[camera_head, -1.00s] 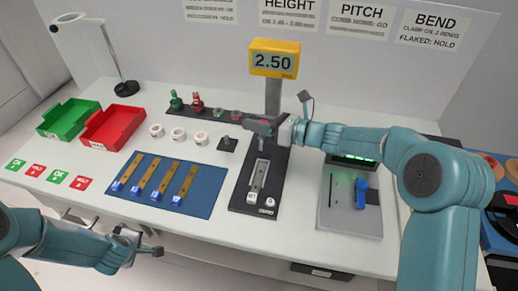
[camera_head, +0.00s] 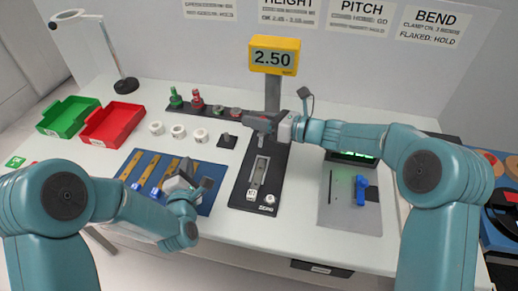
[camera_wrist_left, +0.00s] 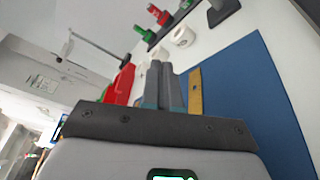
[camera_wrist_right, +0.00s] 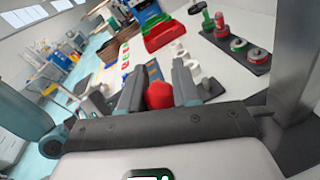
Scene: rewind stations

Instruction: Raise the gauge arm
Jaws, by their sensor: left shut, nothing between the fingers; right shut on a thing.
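The gauge has a yellow display (camera_head: 274,56) reading 2.50 on a grey post, above a dark base (camera_head: 240,188) with a pale slot (camera_head: 260,169). My right gripper (camera_head: 260,124) is at the post, above the base. It is shut on a red knob, which shows as a round red shape (camera_wrist_right: 158,95) between the fingers in the right wrist view. The gauge arm itself is mostly hidden by this gripper. My left gripper (camera_head: 206,186) is shut and empty over the right part of the blue mat. Its fingers (camera_wrist_left: 162,90) are together in the left wrist view.
The blue mat (camera_head: 212,203) holds several brass strips (camera_head: 152,168). Green (camera_head: 64,118) and red (camera_head: 113,122) trays stand at left, with white rings (camera_head: 178,132) nearby. A grey plate (camera_head: 345,215) with a blue part (camera_head: 361,188) lies right of the gauge.

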